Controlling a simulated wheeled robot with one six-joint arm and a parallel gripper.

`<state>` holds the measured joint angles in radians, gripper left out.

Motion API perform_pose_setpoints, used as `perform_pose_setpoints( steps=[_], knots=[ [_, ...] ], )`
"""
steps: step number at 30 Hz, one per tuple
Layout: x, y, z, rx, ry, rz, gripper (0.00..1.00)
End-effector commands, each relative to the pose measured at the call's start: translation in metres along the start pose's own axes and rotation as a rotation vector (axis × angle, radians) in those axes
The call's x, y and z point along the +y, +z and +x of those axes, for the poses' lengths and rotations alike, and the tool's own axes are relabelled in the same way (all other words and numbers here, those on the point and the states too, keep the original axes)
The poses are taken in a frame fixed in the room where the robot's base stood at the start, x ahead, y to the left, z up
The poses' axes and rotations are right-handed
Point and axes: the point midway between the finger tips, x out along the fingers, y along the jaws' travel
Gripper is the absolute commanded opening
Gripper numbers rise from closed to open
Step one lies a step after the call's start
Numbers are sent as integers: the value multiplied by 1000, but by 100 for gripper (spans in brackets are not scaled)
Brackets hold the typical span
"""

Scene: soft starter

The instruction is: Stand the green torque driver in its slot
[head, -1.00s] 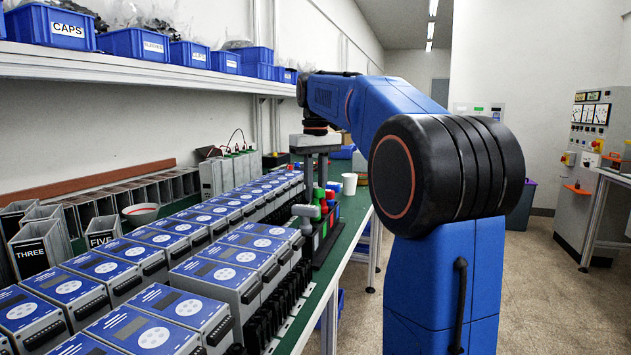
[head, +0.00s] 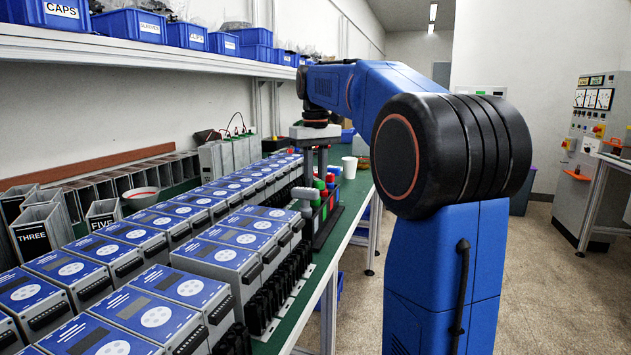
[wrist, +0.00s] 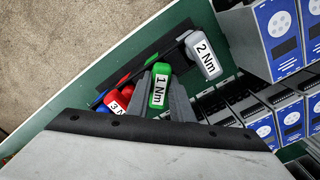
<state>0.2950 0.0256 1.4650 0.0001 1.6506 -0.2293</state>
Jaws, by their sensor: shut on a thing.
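The green torque driver (wrist: 159,88), labelled 1 Nm, sits between the two fingers of my gripper (wrist: 160,76) in the wrist view. The fingers are shut on its handle. A grey driver labelled 2 Nm (wrist: 204,56) is to its right, and a red driver (wrist: 117,101) is close on its left, with blue behind it. They stand at a dark rack (wrist: 150,58) on the green bench. In the head view my gripper (head: 316,172) points down over the rack, beside the grey driver (head: 303,193). The green driver's lower end and its slot are hidden.
Rows of blue-topped grey units (head: 155,315) fill the bench left of and in front of the rack. A white cup (head: 349,166) stands behind it. Labelled grey bins (head: 103,214) line the back. The bench edge is close on the rack's right.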

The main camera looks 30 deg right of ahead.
Motion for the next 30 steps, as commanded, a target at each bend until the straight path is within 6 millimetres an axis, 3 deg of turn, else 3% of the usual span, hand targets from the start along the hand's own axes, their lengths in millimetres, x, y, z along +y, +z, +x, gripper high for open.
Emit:
perform_pose_setpoints(
  steps=[20, 21, 23, 30],
  knots=[
    [0, 0, 5, 1, 0, 0, 0],
    [0, 0, 5, 1, 0, 0, 27],
    [0, 0, 5, 1, 0, 0, 42],
    [0, 0, 5, 0, 0, 0, 42]
  ],
)
